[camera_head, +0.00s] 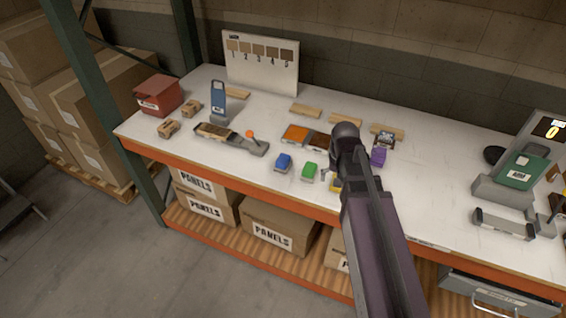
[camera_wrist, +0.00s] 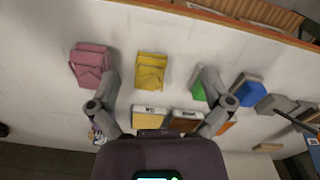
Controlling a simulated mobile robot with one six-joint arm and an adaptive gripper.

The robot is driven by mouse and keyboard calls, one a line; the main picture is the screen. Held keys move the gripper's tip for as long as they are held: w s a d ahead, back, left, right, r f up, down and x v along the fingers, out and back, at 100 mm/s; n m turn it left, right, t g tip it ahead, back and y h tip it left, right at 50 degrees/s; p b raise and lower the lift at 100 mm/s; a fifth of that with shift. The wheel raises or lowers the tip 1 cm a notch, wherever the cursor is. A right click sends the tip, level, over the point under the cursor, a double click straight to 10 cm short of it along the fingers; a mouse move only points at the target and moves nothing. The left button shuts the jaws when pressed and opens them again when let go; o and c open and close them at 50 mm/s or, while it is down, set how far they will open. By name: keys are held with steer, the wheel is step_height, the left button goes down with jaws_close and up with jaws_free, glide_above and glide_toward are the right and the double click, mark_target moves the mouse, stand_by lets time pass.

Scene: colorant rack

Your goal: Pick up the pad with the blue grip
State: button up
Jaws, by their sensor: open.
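The pad with the blue grip (camera_head: 283,162) sits on the white bench top near its front edge, left of the pad with the green grip (camera_head: 309,170). In the wrist view the blue grip (camera_wrist: 249,91) is at the right, outside my right finger. My gripper (camera_wrist: 160,85) is open and empty, its two fingers spread above the bench. The pad with the yellow grip (camera_wrist: 150,70) shows between them, and the green grip (camera_wrist: 198,88) is partly hidden by the right finger. In the head view my arm hides most of the gripper.
A grey device with an orange knob (camera_head: 250,134) lies left of the blue grip. Wooden blocks and a numbered board (camera_head: 262,64) stand behind.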

steer(key=w+a+r+m+p, duration=0.1)
steer(key=w+a+r+p, duration=0.1)
steer(key=w+a, duration=0.8)
steer(key=r+m, duration=0.1)
steer(key=m, duration=0.1)
glide_above(283, 158)
steer(key=shift+s+p, duration=0.15)
steer(key=shift+p, duration=0.2)
step_height(283, 158, down, 9)
steer(key=b, duration=0.8)
steer(key=shift+r+b, duration=0.2)
steer(key=shift+b, duration=0.1)
steer(key=shift+f+b, duration=2.6)
